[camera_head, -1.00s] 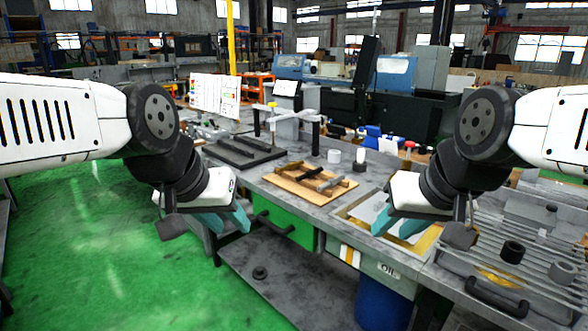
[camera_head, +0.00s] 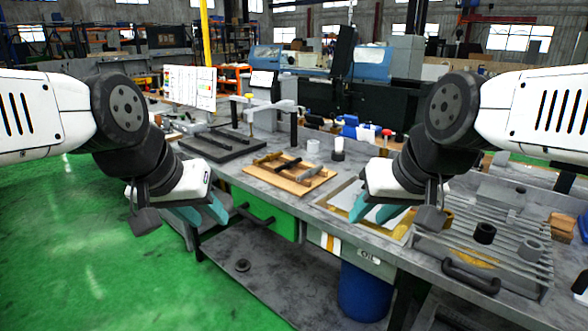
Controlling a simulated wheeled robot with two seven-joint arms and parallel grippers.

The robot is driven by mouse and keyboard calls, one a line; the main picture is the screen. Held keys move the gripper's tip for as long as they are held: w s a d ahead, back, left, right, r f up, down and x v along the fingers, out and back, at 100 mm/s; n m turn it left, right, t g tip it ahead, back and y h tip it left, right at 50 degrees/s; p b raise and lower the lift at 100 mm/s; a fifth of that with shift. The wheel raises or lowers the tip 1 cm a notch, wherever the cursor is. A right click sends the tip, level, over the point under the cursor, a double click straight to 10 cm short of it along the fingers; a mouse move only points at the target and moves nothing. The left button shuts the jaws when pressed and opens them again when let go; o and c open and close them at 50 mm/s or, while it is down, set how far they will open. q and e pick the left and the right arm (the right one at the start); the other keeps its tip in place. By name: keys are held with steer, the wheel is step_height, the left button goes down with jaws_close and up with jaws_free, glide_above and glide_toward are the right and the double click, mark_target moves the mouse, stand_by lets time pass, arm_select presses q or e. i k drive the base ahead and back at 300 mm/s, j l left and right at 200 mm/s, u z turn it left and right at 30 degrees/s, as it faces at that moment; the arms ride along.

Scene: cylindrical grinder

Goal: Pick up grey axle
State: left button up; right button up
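A grey axle (camera_head: 305,171) lies across brown wooden supports on a light wooden board (camera_head: 262,182) on the workbench. A second, darker bar (camera_head: 284,166) lies beside it; which is the task's axle is hard to tell at this size. My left gripper (camera_head: 204,216) has its teal fingers apart and empty, in front of the bench and left of the board. My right gripper (camera_head: 370,214) has its teal fingers apart and empty, right of the board, in front of a yellow-edged tray (camera_head: 345,196). Neither gripper touches the board or the bars.
A black mat with dark bars (camera_head: 232,153) lies left of the board. A ribbed metal surface with a black handle (camera_head: 470,277) and dark rings (camera_head: 485,233) is at right. A green drawer (camera_head: 268,216) sits under the bench.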

mark_target(310, 173)
steer(key=k+z, duration=0.2)
steer(key=z, duration=0.7)
steer(key=u, duration=0.7)
steer(key=i+j+u, duration=0.2)
steer(key=i, duration=0.65)
steer(key=i+j+u, duration=0.2)
steer(key=i, duration=0.65)
